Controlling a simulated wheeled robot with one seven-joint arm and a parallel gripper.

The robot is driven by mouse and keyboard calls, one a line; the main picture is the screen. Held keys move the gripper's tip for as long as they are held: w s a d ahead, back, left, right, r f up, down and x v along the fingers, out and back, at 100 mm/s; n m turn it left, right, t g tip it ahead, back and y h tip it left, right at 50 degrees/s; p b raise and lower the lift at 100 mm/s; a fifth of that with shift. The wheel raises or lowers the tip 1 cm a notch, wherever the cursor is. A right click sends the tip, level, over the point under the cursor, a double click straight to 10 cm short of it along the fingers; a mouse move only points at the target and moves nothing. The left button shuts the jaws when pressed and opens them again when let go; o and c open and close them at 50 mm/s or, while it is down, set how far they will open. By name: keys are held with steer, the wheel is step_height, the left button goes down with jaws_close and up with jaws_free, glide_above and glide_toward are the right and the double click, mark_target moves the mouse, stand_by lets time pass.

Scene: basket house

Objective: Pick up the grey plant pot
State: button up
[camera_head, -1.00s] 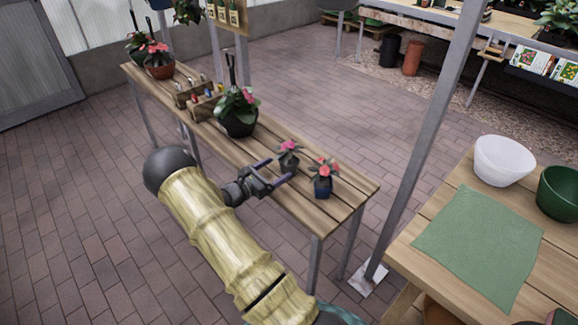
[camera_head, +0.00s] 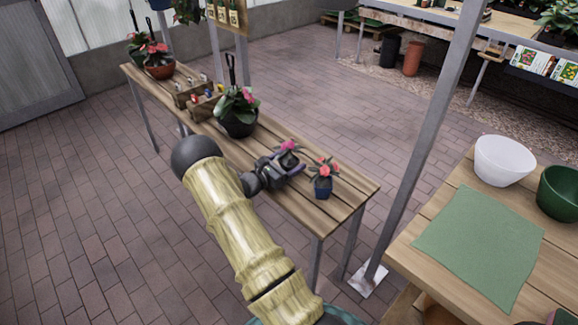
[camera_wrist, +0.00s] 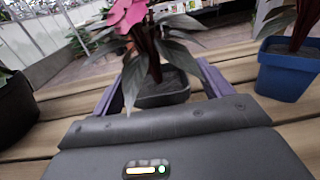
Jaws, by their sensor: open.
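The grey plant pot (camera_wrist: 163,92) holds a pink-flowered plant and stands upright on the wooden bench. In the wrist view it sits between the two purple fingers of my gripper (camera_wrist: 160,88), one finger on each side. The fingers are open, and I cannot tell whether either touches the pot. In the head view my gripper (camera_head: 288,167) is over the bench, and the pink flower (camera_head: 289,145) shows just behind it. The pot is mostly hidden there by the gripper.
A blue pot (camera_head: 323,187) with a red-flowered plant stands close to the right; it also shows in the wrist view (camera_wrist: 288,72). A larger black pot (camera_head: 238,122) stands to the left. A metal post (camera_head: 425,140) rises right of the bench (camera_head: 345,199).

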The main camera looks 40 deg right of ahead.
mark_target(288, 159)
stand_by(0.4)
steer(key=c, duration=1.1)
step_height(288, 159, up, 10)
steer(key=shift+r+p, duration=0.1)
steer(key=shift+p, duration=0.5)
